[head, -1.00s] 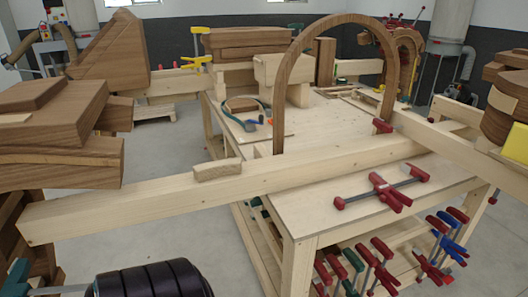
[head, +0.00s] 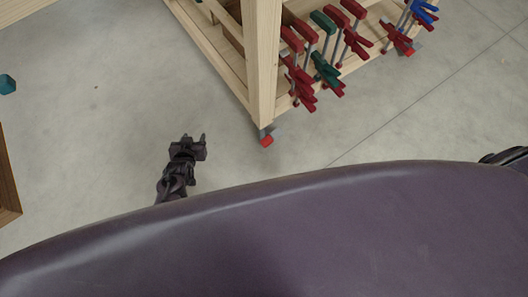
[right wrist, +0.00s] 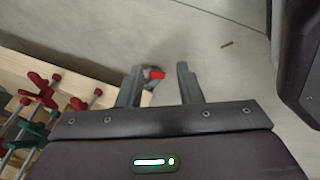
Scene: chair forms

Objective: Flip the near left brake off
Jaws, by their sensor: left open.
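The near left brake (head: 266,141) is a small red pedal on the grey caster under the near left leg (head: 263,70) of the wooden workbench. Whether it is pressed down or up cannot be told. It also shows in the right wrist view (right wrist: 155,75), seen between the fingertips and beyond them. My right gripper (right wrist: 158,70) is open and empty there. My left gripper (head: 194,138) is dark, open and empty. In the head view it appears left of the brake, over the floor and apart from it.
The workbench's lower shelf holds several red, green and blue clamps (head: 325,55), which also show in the right wrist view (right wrist: 40,90). A brown wooden edge (head: 8,180) stands at the far left. The grey floor (head: 380,130) around the caster is clear.

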